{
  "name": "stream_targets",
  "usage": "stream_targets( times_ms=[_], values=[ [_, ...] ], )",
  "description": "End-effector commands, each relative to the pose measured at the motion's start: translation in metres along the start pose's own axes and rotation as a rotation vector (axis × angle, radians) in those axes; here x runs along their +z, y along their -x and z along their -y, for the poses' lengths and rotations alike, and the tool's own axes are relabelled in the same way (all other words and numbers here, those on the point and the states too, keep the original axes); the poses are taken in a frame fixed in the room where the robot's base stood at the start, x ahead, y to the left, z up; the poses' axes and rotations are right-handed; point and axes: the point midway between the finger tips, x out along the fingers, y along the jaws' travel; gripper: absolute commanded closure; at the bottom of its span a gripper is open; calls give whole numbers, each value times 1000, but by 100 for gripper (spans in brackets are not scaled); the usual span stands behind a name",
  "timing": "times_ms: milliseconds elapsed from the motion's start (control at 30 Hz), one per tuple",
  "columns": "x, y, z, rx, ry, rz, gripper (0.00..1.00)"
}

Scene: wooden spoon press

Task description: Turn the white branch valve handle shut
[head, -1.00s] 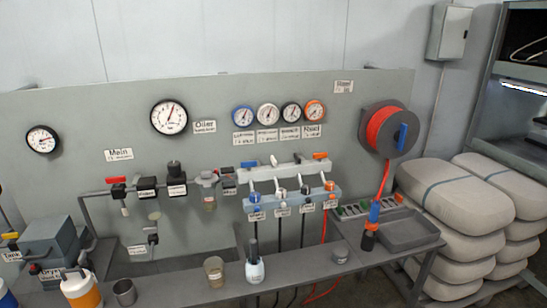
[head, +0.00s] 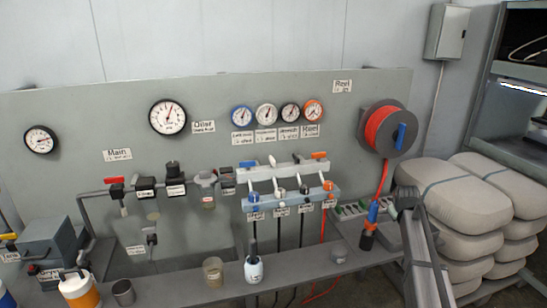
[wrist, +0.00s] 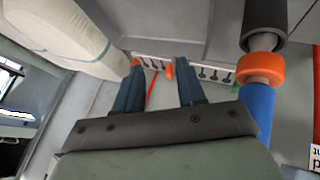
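The white branch valve handle (head: 272,160) stands on the upper manifold bar, second from the left between the blue handle (head: 249,164) and the black one (head: 296,158). An orange handle (head: 319,155) is at the right end. My gripper (wrist: 159,68) shows two blue fingers, apart, with nothing held between them. In the head view my arm comes in at the lower right, beside the parts tray and sacks, well to the right of the white handle. I cannot make out the white handle in the wrist view.
The hose reel (head: 387,128) and its red hose with a blue and orange coupling (head: 370,226) lie between my arm and the manifold. A beaker (head: 213,271) and a white bottle (head: 253,269) stand on the bench. Stacked sacks (head: 465,200) fill the right.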

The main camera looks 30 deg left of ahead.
Motion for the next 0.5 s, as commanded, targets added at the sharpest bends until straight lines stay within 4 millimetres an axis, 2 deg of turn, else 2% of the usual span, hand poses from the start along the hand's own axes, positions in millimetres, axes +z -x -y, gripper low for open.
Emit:
stream_targets(
  times_ms=[33,167,333,467,500],
  values=[
    [-27,11,-1,-10,-7,-10,61],
    [-81,43,3,-43,-26,-21,61],
    [-157,95,16,-102,-52,-26,61],
    [-229,146,42,-175,-68,-3,61],
    [-255,164,56,-206,-71,15,61]
  ],
)
